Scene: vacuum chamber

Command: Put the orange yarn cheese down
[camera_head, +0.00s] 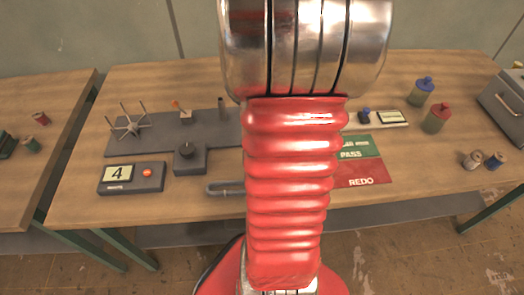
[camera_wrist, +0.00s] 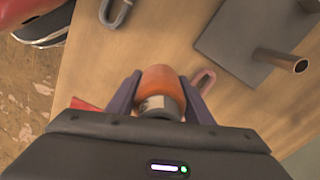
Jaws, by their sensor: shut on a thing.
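The orange yarn cheese (camera_wrist: 160,80) shows in the wrist view, an orange rounded body with a pale grey band at its lower end. My gripper (camera_wrist: 155,92) is shut on it, with a dark finger on each side. Wooden table surface shows beyond it, and I cannot tell whether the cheese touches the table. In the head view my red arm covers the middle of the table, and the gripper and cheese are hidden.
A grey winding fixture (camera_head: 150,132) and a counter box reading 4 (camera_head: 132,178) stand left. A green-and-red PASS/REDO mat (camera_head: 362,172) lies right of my arm. Blue (camera_head: 421,92) and red (camera_head: 437,118) containers, small spools (camera_head: 473,160) and a metal box (camera_head: 505,105) stand farther right.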

